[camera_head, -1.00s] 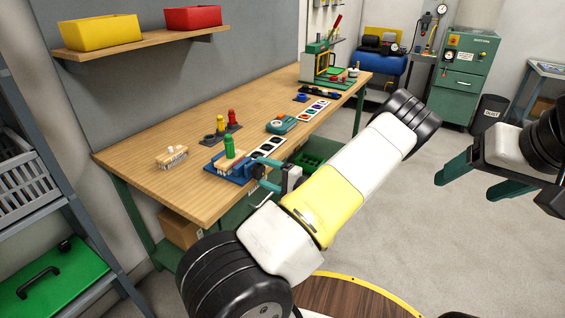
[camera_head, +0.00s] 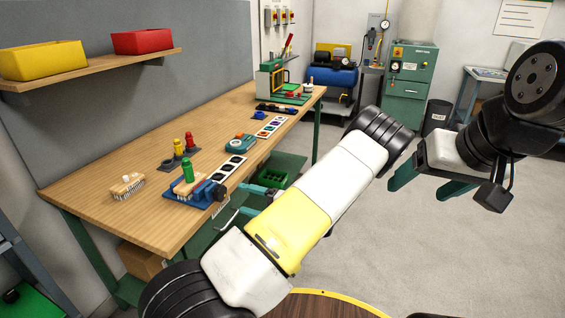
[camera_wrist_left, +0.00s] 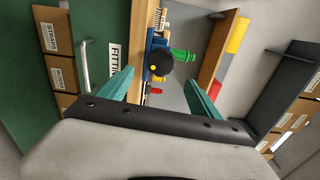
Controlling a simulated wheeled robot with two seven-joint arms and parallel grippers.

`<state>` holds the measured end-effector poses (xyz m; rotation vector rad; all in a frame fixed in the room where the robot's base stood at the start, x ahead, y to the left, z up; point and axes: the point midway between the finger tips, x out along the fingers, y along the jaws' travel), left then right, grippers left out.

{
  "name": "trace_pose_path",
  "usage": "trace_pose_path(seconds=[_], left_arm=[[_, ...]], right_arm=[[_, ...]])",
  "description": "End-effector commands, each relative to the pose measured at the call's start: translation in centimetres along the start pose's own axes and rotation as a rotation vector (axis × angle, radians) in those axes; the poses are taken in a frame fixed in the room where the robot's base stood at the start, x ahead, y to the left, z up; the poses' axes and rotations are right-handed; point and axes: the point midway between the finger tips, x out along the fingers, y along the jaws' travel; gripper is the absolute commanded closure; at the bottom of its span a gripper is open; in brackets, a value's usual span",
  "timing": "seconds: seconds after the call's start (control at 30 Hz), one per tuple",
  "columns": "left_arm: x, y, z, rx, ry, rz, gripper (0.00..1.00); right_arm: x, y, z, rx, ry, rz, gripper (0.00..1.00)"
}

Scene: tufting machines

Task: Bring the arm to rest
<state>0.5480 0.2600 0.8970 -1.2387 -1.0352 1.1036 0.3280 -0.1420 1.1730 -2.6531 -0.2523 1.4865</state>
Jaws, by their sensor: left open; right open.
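My left arm crosses the middle of the head view. Its gripper (camera_head: 250,201) has teal fingers, partly hidden by the arm, beside the workbench's front edge. In the left wrist view the left gripper (camera_wrist_left: 158,82) is open with nothing between its fingers. Beyond them show a black knob (camera_wrist_left: 160,62) and a green handle (camera_wrist_left: 184,55). My right gripper (camera_head: 432,187) hangs open and empty over the floor at the right of the head view.
The wooden workbench (camera_head: 90,195) bears a blue fixture (camera_head: 180,195), a brush (camera_head: 127,188) and a green press (camera_head: 270,80). A shelf above holds yellow (camera_head: 40,61) and red (camera_head: 142,40) bins. A green cabinet (camera_head: 408,85) stands behind. Open floor lies to the right.

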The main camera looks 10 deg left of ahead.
Motion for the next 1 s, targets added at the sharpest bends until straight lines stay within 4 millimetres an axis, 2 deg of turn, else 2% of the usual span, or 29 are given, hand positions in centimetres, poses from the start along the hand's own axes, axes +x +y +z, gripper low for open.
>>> trace_pose_path(seconds=[0.17,0.37,0.67,1.0], left_arm=[[0.3,-0.7,1.2,-0.005,-0.064,0.080,0.27],[-0.2,-2.8,5.2,-0.014,-0.229,0.365,0.27],[-3.6,-6.9,10.3,-0.064,-0.334,0.864,0.27],[-8.6,-14.1,14.4,-0.218,-0.191,1.347,0.27]], right_arm=[[0.0,0.0,0.0,0.000,0.000,0.000,0.27],[0.0,0.0,0.0,0.000,0.000,0.000,0.27],[0.0,0.0,0.0,0.000,0.000,0.000,0.27],[0.0,0.0,0.0,0.000,0.000,0.000,0.27]])
